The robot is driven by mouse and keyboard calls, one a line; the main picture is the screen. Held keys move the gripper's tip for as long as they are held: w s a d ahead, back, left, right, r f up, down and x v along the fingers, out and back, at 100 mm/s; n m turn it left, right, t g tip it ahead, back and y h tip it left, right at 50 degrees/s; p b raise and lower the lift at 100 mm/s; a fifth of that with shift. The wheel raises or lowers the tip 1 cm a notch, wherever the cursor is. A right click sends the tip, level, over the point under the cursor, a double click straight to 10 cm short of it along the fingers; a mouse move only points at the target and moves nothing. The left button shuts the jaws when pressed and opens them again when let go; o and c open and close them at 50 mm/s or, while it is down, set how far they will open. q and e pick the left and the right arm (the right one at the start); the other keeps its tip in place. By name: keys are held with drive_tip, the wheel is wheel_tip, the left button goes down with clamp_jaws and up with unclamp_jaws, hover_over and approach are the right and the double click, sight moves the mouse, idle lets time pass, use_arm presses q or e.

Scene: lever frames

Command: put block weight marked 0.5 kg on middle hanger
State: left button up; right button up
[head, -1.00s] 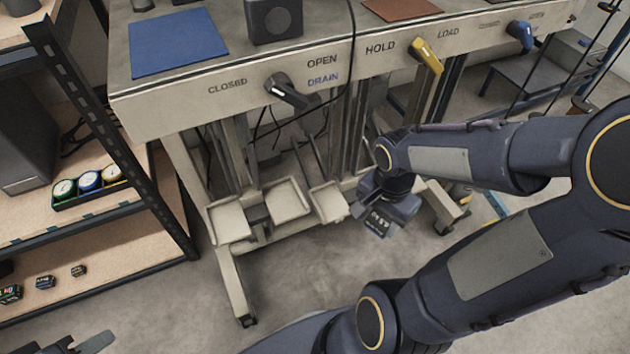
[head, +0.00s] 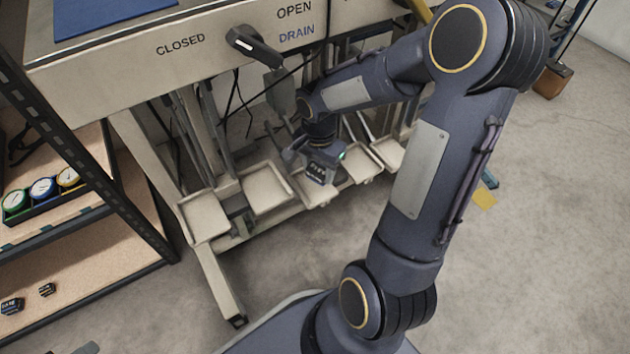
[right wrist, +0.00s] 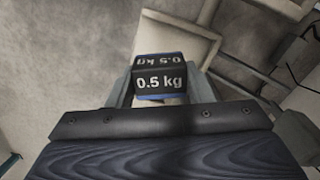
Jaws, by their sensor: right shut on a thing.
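The black block weight marked 0.5 kg (right wrist: 160,82) is between the fingers of my right gripper (head: 318,176), which is shut on it. In the head view the block (head: 316,173) shows small and dark at the fingertips. It is over the middle one of a row of pale square hanger trays (head: 314,193); the gripper and block cover part of that tray. In the right wrist view a pale tray (right wrist: 182,28) lies behind the block. I cannot tell whether the block touches it. A sliver of my left gripper (head: 86,348) shows at the bottom left edge; its jaws cannot be judged.
Other trays stand left (head: 204,216) and right (head: 389,153) in the row. The bench with a black lever (head: 254,46) overhangs them. A shelf (head: 95,245) at left holds small weights (head: 47,289) and round gauges (head: 42,188). The floor in front is clear.

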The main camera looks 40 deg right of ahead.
sight(315, 186)
drive_tip(key=shift+w+f, duration=0.4)
drive_tip(key=shift+w+f+b, duration=0.15)
drive_tip(key=shift+f+b, duration=0.35)
drive_tip(key=shift+f, duration=0.45)
drive_tip(key=shift+w+f+b, duration=0.15)
drive_tip(key=shift+f+b, duration=0.35)
drive_tip(key=shift+f, duration=0.4)
drive_tip(key=shift+f, duration=0.2)
drive_tip(key=o, duration=1.3)
drive_tip(key=shift+o, duration=0.2)
